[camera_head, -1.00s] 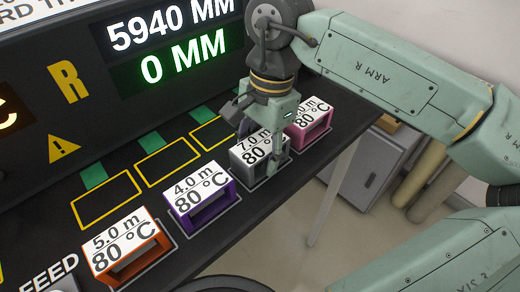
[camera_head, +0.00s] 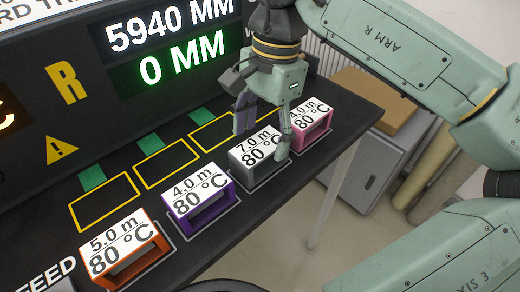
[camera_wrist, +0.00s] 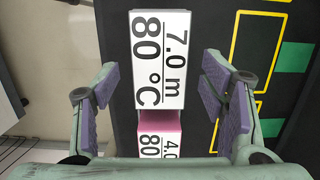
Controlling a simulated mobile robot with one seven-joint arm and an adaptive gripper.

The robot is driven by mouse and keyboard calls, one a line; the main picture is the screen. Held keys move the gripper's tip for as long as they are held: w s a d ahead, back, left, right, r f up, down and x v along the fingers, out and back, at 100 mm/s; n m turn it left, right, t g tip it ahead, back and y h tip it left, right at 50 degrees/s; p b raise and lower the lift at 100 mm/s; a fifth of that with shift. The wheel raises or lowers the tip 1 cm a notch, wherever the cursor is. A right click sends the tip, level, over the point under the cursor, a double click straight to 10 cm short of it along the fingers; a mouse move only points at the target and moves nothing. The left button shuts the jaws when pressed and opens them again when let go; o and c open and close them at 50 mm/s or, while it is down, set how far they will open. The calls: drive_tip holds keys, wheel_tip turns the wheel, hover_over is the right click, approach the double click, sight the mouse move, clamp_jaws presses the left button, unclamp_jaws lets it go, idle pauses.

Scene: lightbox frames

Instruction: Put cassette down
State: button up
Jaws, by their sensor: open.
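The grey cassette (camera_head: 250,163) labelled 7.0 m, 80 °C sits upright in an outlined slot along the front edge of the dark table. My gripper (camera_head: 265,130) is open just above it, with a fingertip near either side. In the wrist view, the same cassette (camera_wrist: 160,60) shows its white label between the spread, purple-padded fingers of my gripper (camera_wrist: 165,100), and neither finger appears to grip it. An orange cassette (camera_head: 125,245), a purple cassette (camera_head: 205,208) and a pink cassette (camera_head: 318,128) stand in the same row.
Yellow-outlined empty slots (camera_head: 105,203) with green tabs lie behind the row. A dark display panel (camera_head: 130,85) rises at the back. Beyond the table's right edge are a grey cabinet (camera_head: 368,165), a cardboard box (camera_head: 375,100) and tan rolls (camera_head: 415,190).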

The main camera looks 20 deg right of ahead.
sight(267, 141)
drive_tip(key=r, duration=0.4)
drive_tip(key=d+r, duration=0.1)
drive_tip(key=r, duration=0.2)
drive_tip(key=shift+w+r+b, duration=0.1)
drive_tip(key=shift+w+b, duration=0.05)
drive_tip(key=shift+b, duration=0.15)
